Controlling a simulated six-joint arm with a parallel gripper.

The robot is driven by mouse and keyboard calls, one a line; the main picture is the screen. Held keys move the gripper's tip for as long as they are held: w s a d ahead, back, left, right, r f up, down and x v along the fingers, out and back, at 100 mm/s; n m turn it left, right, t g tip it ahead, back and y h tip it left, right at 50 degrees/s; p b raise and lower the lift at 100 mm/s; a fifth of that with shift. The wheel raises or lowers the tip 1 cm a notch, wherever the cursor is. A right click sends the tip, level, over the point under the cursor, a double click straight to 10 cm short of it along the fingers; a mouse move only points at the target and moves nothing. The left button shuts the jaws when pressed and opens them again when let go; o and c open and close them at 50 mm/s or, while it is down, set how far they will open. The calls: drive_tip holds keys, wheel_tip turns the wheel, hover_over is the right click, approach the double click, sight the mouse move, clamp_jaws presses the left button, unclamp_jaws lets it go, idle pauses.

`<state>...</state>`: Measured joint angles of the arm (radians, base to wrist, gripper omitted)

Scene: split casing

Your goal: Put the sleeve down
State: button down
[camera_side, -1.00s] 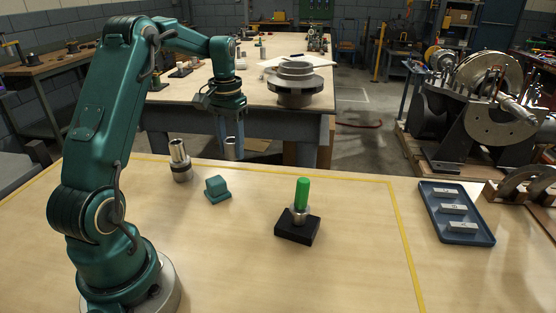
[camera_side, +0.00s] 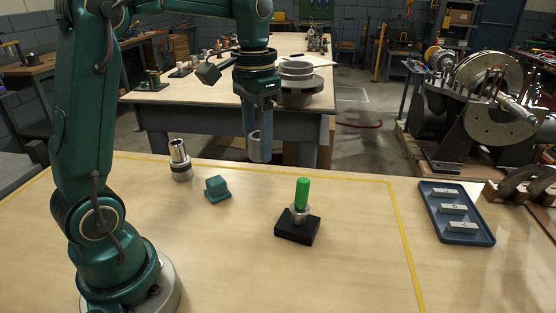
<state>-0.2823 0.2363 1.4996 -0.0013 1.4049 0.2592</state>
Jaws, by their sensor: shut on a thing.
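My gripper (camera_side: 259,150) points down and is shut on a short grey metal sleeve (camera_side: 254,137). It holds the sleeve in the air above the far part of the table (camera_side: 120,215). Part of the sleeve is hidden by the fingers. A black block (camera_side: 297,231) with a metal collar and an upright green peg (camera_side: 302,192) stands on the table, to the right of and lower in the picture than my gripper. A metal cylinder with a dark band (camera_side: 180,160) stands upright at the left.
A small teal block (camera_side: 217,190) sits between the cylinder and the black block. A blue tray (camera_side: 482,237) with several light bars lies at the right. Yellow tape (camera_side: 399,235) marks the table. The table's front middle is clear.

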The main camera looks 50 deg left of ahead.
drive_tip(key=d+r+m, duration=0.1)
drive_tip(key=d, duration=0.3)
drive_tip(key=m, duration=1)
hover_over(357, 269)
wheel_tip(357, 269, down, 7)
wheel_tip(357, 269, down, 6)
drive_tip(key=shift+r, duration=0.1)
drive_tip(key=shift+f, duration=2.1)
drive_tip(key=shift+f, duration=0.1)
drive_tip(key=shift+c, duration=1.8)
unclamp_jaws()
